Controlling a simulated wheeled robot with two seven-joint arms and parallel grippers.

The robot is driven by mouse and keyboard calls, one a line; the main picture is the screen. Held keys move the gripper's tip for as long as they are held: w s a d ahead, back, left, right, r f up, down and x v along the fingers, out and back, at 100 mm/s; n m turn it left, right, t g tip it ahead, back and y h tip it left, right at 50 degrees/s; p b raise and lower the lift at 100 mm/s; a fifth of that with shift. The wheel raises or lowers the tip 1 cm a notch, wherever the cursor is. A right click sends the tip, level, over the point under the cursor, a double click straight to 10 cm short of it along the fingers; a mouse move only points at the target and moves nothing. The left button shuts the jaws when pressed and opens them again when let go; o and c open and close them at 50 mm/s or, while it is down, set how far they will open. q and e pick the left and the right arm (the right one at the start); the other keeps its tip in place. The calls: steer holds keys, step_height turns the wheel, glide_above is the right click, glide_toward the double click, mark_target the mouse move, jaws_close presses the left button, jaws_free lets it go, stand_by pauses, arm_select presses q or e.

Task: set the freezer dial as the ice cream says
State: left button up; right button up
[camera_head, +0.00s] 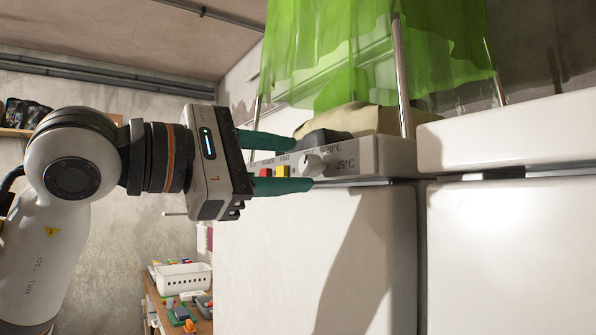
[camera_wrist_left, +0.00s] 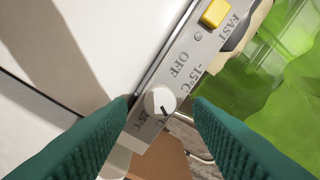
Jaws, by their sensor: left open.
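The freezer dial (camera_head: 312,163) is a white round knob on the grey control panel at the top of the white freezer (camera_head: 375,250). In the left wrist view the dial (camera_wrist_left: 160,99) lies between the fingertips, and its black mark points down and slightly right, toward a partly hidden label. The labels OFF, -15°C, -20°C and -25°C are readable around it across the views. My left gripper (camera_head: 311,163) is open, its green fingers on either side of the dial; contact cannot be told. I see no ice cream, and my right gripper is out of view.
A yellow switch (camera_head: 283,171) marked FAST and a red switch (camera_head: 266,173) sit left of the dial. A green translucent sheet (camera_head: 350,50) hangs above on metal posts. A white basket (camera_head: 183,278) stands on a cluttered table at lower left. Another white appliance (camera_head: 515,220) adjoins the freezer at right.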

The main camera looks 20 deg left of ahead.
arm_select(q)
steer(key=b+v, duration=0.2)
steer(key=v, duration=0.7)
steer(key=shift+s+a, duration=0.2)
steer(key=shift+s, duration=0.05)
